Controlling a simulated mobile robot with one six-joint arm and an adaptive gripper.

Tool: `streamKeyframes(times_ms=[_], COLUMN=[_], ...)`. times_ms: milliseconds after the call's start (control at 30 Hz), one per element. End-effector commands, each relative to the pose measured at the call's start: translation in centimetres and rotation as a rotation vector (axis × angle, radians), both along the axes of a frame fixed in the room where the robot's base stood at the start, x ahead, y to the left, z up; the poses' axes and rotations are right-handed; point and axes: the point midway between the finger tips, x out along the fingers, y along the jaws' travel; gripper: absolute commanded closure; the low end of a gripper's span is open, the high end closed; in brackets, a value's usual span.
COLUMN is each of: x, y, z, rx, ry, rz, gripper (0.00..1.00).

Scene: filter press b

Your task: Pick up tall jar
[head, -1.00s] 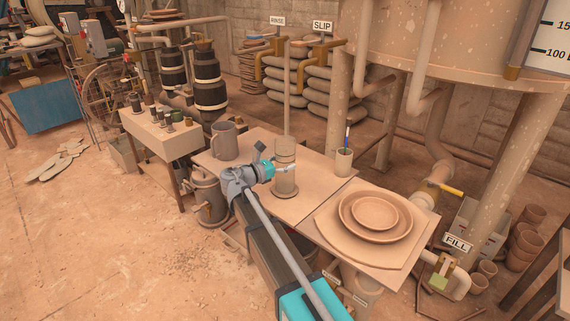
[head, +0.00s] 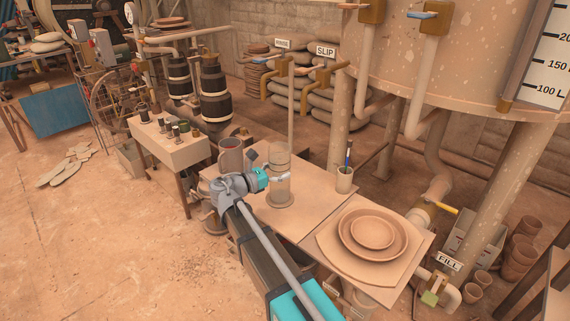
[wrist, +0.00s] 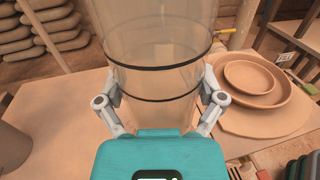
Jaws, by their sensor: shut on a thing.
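The tall jar (head: 279,161) is a clear, upright cylinder with a round base, over the pale worktable (head: 318,205). In the wrist view the jar (wrist: 158,55) fills the upper middle and shows two dark bands. My gripper (head: 277,178) reaches it from the left at about mid-height. In the wrist view my gripper (wrist: 160,97) has one finger on each side of the jar and is shut on it. I cannot tell whether the jar's base touches the tabletop.
A cup with a brush (head: 345,180) stands to the right. Stacked clay plates (head: 368,232) lie on a board at the near right. A thin upright pole (head: 291,110) shows behind the jar.

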Motion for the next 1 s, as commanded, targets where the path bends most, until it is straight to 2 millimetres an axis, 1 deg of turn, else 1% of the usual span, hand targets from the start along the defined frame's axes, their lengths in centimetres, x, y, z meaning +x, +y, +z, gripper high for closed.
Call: streamKeyframes(times_ms=[33, 100, 233, 400, 600, 1000], x=[-1.4, -2.6, -4.4, -5.9, -6.6, -6.7], y=[0.2, 0.6, 1.3, 1.9, 2.2, 2.2], z=[1.0, 1.5, 2.3, 2.9, 3.1, 3.1], rx=[-0.001, -0.001, -0.001, -0.001, -0.001, -0.001], ry=[-0.001, -0.001, -0.001, -0.001, -0.001, -0.001], rz=[0.001, 0.002, 0.001, 0.0, 0.0, -0.001], gripper=[0.73, 0.73, 0.73, 0.73, 0.73, 0.73])
